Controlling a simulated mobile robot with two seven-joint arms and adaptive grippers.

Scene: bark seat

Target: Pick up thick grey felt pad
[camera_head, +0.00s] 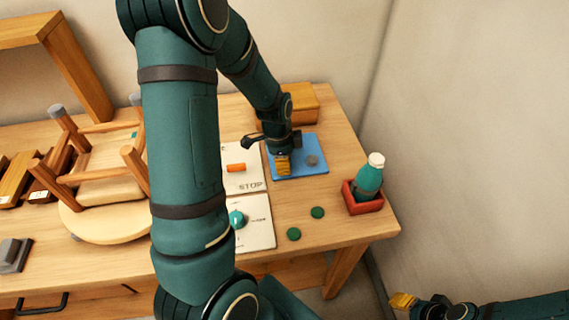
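A small round grey pad (312,160), which looks like the thick grey felt pad, lies on the right part of a blue mat (314,142) on the workbench. My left gripper (283,164) points down over the mat, just left of the grey pad and apart from it in the picture. Its yellow fingertips overlap each other, so the gap between them is hidden. My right gripper (403,301) is low at the right, away from the bench, with its yellow tip pointing left; its opening does not show.
An upturned wooden stool (105,222) lies on the bench at left, partly behind my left arm. Two green discs (293,234) lie near the front. A red tray (361,206) holds a teal bottle (369,180). A wooden block (301,101) stands behind the mat.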

